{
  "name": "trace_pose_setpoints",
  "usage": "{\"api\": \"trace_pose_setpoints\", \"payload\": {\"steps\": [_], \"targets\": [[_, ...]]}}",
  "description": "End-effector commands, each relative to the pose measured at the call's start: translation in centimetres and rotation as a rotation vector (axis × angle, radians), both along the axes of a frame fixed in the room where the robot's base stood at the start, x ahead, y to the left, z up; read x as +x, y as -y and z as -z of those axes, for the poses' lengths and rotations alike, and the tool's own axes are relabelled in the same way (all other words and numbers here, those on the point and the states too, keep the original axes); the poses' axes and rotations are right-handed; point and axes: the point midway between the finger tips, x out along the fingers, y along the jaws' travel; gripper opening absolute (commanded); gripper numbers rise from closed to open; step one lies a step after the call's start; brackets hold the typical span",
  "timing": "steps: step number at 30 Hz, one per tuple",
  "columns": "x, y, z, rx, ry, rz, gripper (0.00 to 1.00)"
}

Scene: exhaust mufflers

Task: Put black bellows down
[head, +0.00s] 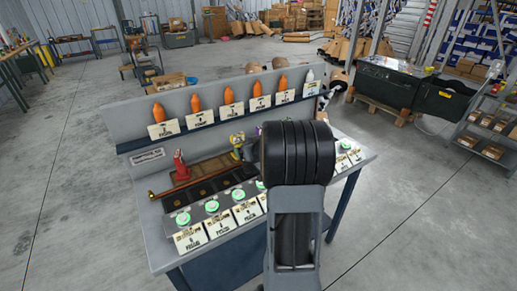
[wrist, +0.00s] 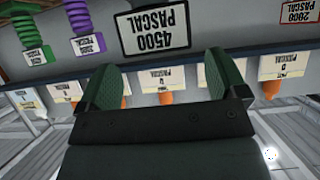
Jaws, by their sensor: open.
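My gripper (wrist: 164,64) is open in the wrist view, its two green-padded fingers spread wide with nothing between them. I cannot make out a black bellows in either view. A green bellows (wrist: 30,35) and a purple bellows (wrist: 80,25) show upside down at the upper left of the wrist view, outside the fingers. A black-framed 4500 PASCAL sign (wrist: 155,28) shows beyond the fingertips. In the head view my black ribbed arm covers the right part of the workbench (head: 217,264) and hides my gripper.
A red item (head: 180,165) stands at the left. A dark machine (head: 398,82) on a pallet stands right. The floor around the bench is mostly clear.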

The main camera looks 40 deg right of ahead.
Motion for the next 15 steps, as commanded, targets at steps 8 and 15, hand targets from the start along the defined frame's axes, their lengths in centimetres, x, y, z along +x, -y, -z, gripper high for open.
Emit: {"api": "trace_pose_setpoints", "payload": {"steps": [8, 15], "targets": [[-4.8, -0.6, -2.6, -0.003, 0.003, 0.002, 0.91], [-6.9, -1.0, -3.8, 0.000, 0.002, -0.001, 0.91]]}}
